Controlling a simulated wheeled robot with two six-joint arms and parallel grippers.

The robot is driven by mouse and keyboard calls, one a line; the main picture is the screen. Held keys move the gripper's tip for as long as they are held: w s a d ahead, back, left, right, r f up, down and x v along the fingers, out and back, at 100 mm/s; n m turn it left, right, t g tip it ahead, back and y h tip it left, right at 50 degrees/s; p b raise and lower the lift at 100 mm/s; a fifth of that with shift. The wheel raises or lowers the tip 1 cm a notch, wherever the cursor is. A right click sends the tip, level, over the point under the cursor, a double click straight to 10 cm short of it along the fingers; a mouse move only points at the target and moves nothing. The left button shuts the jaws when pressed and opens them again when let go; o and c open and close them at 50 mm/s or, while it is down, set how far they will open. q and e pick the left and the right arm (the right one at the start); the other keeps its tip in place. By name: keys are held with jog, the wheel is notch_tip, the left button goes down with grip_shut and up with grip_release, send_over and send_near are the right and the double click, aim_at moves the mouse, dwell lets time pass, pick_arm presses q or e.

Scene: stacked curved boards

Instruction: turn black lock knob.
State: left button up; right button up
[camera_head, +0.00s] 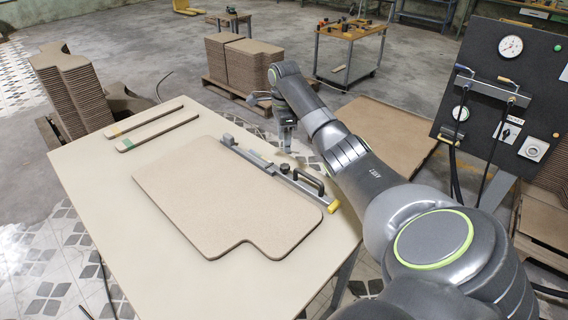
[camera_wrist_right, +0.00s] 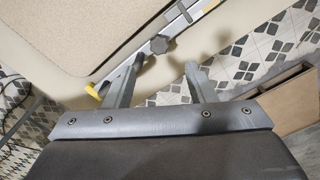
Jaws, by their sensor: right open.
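The black lock knob (camera_wrist_right: 160,44) sits on a metal clamp bar (camera_wrist_right: 185,20) along the edge of a brown board; in the head view the knob (camera_head: 285,168) is a small dark spot on the bar. My right gripper (camera_wrist_right: 164,68) is open and empty, its two fingers pointing towards the bar. In the wrist view the knob shows just beyond the gap between the fingertips, apart from them. In the head view my right gripper (camera_head: 287,147) points down beside the bar, at the table's right edge. My left gripper is not in view.
The brown board (camera_head: 220,195) lies on a pale table (camera_head: 90,190), with two narrow strips at its far left. The bar has a black handle (camera_head: 309,181) and a yellow end (camera_head: 333,206). A dark gauge panel (camera_head: 510,90) stands at the right.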

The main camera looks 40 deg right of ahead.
aim_at(285, 165)
notch_tip(285, 165, down, 9)
jog(key=shift+s+r+p, duration=0.1)
jog(key=shift+r+p, duration=0.05)
jog(key=shift+p, duration=0.15)
jog(key=shift+f, duration=0.3)
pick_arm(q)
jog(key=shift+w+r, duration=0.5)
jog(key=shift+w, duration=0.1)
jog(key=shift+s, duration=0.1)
pick_arm(e)
jog(key=shift+c, duration=0.4)
